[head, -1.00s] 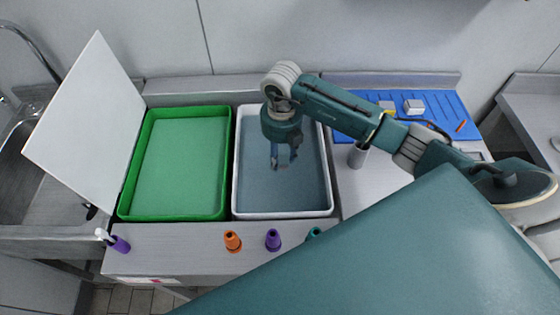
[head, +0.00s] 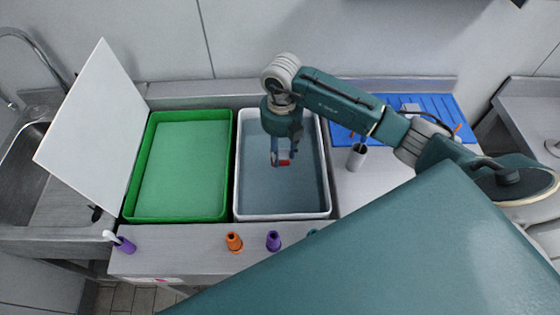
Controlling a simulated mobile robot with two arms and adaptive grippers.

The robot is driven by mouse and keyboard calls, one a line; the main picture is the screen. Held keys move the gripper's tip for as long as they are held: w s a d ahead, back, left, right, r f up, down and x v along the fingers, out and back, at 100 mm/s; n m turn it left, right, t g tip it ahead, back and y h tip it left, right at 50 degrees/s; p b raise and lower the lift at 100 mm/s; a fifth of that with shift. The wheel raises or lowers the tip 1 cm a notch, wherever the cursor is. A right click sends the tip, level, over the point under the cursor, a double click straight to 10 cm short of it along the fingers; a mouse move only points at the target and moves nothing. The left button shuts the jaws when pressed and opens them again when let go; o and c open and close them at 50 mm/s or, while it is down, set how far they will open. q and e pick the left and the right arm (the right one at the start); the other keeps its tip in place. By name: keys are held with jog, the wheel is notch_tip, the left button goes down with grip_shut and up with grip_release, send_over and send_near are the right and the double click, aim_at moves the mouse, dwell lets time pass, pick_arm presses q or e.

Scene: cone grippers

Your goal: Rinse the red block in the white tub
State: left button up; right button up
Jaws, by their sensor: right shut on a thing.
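The white tub (head: 237,190) stands in the middle of the counter and looks filled with bluish water. My right gripper (head: 281,164) points down over the tub, inside its outline. My left gripper is not in view.
A green tub (head: 180,165) stands left of the white one, with a white board (head: 92,125) upright beside it. Purple and orange (head: 234,242) cones line the front edge. A blue mat (head: 440,112) and a grey cup (head: 356,157) are to the right.

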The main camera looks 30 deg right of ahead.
aim_at(281, 154)
jog(key=shift+r+p, duration=2.35)
jog(key=shift+r, duration=1.45)
notch_tip(281, 154, up, 4)
jog(key=shift+p, duration=1.25)
